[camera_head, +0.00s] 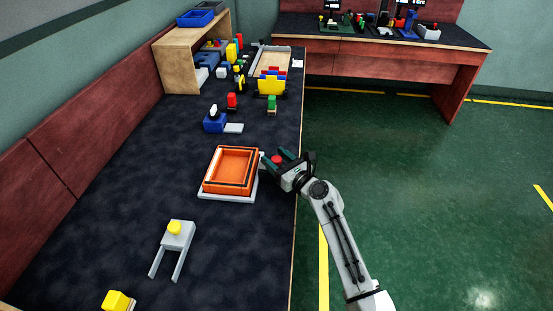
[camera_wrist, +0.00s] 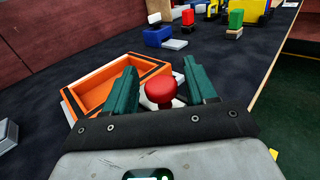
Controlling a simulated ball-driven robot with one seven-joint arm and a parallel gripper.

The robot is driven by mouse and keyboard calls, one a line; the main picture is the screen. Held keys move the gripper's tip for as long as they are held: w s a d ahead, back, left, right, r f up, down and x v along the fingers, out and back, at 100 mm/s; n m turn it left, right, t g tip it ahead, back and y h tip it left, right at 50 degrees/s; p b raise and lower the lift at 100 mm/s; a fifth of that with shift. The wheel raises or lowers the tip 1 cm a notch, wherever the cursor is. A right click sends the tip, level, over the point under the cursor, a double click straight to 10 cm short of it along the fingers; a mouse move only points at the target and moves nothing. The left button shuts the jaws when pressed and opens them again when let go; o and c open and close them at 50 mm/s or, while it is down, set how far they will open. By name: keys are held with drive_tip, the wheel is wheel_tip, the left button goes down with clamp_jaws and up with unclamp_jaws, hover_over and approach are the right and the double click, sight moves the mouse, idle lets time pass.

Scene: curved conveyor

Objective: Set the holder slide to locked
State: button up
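An orange tray (camera_head: 232,190) sits in a white holder (camera_head: 222,197) near the bench's right edge. A red knob (camera_wrist: 161,90) stands at the holder's right side and also shows in the head view (camera_head: 277,159); I take it to be the handle of the holder slide. My gripper (camera_wrist: 160,68) is open, with one green finger on each side of the knob and a small gap on both sides. In the head view my gripper (camera_head: 274,158) reaches in from the right. The slide's track and its locked mark are hidden, so I cannot tell its setting.
A blue block with a white knob (camera_head: 214,121) and a grey plate stand behind the tray. A grey fork-shaped piece with a yellow knob (camera_head: 175,232) lies in front. Several coloured blocks and a wooden shelf (camera_head: 178,68) are farther back. The floor right of the bench is clear.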

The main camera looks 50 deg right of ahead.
clamp_jaws()
idle(0.3)
drive_tip(key=shift+r, duration=0.1)
drive_tip(key=shift+w+a+r, duration=0.1)
drive_tip(key=shift+w+a, duration=0.1)
drive_tip(key=shift+w, duration=0.05)
drive_tip(key=shift+w+a+p, duration=0.75)
drive_tip(key=shift+w+a, duration=0.1)
drive_tip(key=shift+w, duration=0.3)
drive_tip(key=shift+o, duration=0.2)
unclamp_jaws()
